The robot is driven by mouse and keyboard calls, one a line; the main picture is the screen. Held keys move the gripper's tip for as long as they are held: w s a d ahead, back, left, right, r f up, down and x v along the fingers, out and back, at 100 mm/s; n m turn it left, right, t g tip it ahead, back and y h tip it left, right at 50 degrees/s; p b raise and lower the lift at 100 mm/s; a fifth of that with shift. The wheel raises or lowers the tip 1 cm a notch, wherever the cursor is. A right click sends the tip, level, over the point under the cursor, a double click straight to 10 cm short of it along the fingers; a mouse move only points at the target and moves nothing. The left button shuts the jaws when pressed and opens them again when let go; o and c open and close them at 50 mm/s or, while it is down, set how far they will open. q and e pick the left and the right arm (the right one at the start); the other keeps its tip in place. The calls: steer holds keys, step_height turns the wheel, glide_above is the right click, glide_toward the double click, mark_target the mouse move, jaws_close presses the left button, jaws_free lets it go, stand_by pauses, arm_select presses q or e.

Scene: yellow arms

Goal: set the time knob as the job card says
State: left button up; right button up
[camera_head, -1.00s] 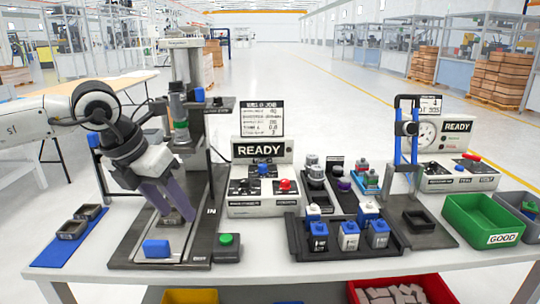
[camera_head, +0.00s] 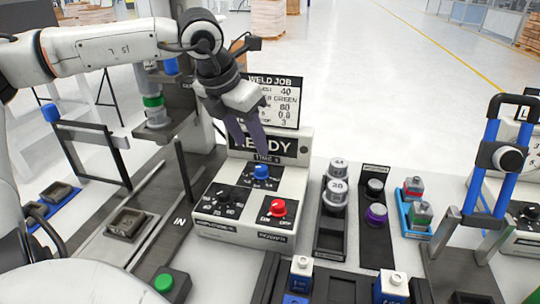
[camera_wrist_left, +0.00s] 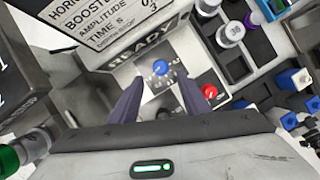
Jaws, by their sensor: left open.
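The time knob (camera_head: 261,172) is a blue knob on a black dial at the top of the white control box (camera_head: 292,200). It also shows in the left wrist view (camera_wrist_left: 160,68), ahead of the fingertips and between them. The job card (camera_head: 273,100) stands behind the box under the heading "WELD JOB", partly covered by my arm; its number lines are small. My left gripper (camera_head: 250,152) is open and empty, its purple fingers pointing down just above and behind the blue knob, apart from it. My right gripper is not in view.
A black amplitude knob (camera_head: 223,197) and a red knob (camera_head: 277,208) sit close in front of the blue knob. The READY display (camera_head: 285,147) stands right behind it. The press column is at left, and a rack of grey cylinders (camera_head: 336,190) at right.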

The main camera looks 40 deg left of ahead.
mark_target(261, 167)
arm_select(q)
steer(key=x, duration=0.7)
steer(key=shift+s+f, duration=0.1)
steer(key=shift+f, duration=0.35)
steer(key=shift+w+f, duration=0.25)
steer(key=shift+f, duration=0.15)
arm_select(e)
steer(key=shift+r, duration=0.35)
